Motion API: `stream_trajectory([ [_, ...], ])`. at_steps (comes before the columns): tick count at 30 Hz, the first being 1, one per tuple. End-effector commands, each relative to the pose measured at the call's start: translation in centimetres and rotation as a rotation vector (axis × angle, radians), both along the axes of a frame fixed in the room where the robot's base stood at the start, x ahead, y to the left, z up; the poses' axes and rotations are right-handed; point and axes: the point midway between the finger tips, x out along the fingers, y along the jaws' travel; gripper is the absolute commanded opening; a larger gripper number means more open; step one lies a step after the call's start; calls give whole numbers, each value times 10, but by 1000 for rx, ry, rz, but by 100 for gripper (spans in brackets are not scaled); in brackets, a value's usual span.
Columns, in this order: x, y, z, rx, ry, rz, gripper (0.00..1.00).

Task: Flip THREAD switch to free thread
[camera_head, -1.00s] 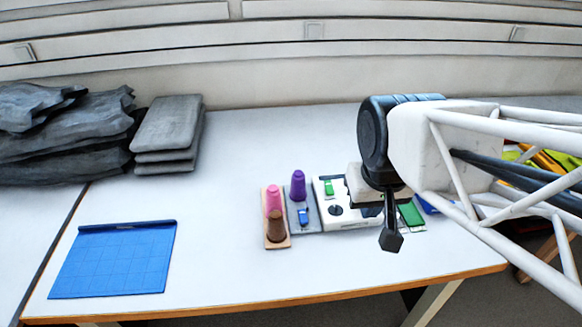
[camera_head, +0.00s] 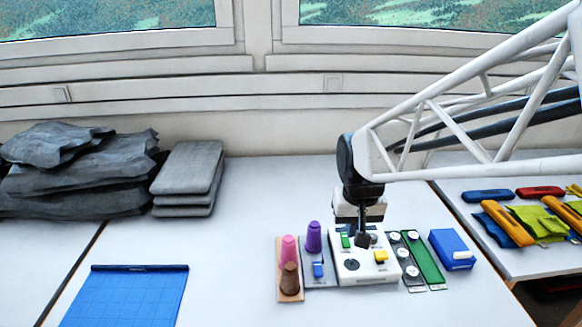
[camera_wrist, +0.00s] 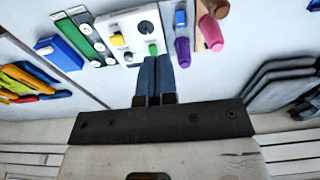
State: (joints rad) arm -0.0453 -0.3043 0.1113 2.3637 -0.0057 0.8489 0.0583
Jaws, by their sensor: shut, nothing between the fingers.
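The THREAD label is not readable in any view. A white control box (camera_head: 352,273) carries a green switch (camera_head: 345,240), a yellow switch (camera_head: 380,256) and a dark knob. In the wrist view the green switch (camera_wrist: 153,49) lies just beyond my fingertips. A grey panel to its left has a blue switch (camera_head: 318,269) in front of a purple cone (camera_head: 313,236). My gripper (camera_head: 364,240) points down over the white box, near the green switch and left of the yellow one. Its fingers (camera_wrist: 155,62) are shut and empty. I cannot tell whether they touch the box.
Pink (camera_head: 288,250) and brown (camera_head: 289,280) cones stand left of the grey panel. A green strip (camera_head: 424,262) and a blue box (camera_head: 450,250) lie to the right. Grey slabs (camera_head: 187,178) are stacked at back left. A blue mat (camera_head: 125,298) lies front left. The table between is clear.

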Motion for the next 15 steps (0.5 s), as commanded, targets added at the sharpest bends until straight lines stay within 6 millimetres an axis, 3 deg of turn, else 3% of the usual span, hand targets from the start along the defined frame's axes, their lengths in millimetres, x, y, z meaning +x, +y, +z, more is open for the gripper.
stream_trajectory([
  [15, 70, 17, -44, 1, 56, 5, 0],
])
